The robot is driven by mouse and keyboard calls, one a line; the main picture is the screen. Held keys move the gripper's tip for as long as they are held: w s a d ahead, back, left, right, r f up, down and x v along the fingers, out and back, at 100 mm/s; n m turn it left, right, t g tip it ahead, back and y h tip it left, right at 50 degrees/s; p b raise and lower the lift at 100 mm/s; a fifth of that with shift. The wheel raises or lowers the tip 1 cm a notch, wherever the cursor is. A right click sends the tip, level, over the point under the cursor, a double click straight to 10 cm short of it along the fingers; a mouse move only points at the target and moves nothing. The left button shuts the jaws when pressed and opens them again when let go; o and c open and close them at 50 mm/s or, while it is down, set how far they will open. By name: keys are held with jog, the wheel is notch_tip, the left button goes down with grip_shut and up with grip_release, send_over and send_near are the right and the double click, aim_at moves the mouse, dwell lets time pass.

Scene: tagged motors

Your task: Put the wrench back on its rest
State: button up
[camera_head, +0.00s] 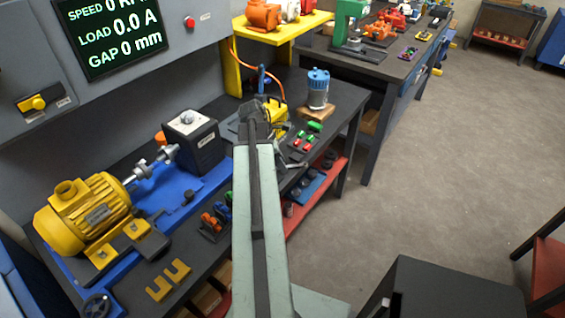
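My pale green arm reaches up the middle of the picture over the workbench (345,98). My gripper (262,112) is at its far end, small and dark, near a yellow object (275,108) on the bench. The fingers are too small and dark to show whether they are open or shut, or whether they hold anything. I cannot make out a wrench or its rest; my arm hides part of the bench.
A yellow motor (85,215) on a blue base is coupled to a dark box (193,140) at the left.

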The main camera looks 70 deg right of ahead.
jog(key=p+v, duration=1.1)
jog(key=v, duration=0.1)
jog(key=shift+r, duration=0.1)
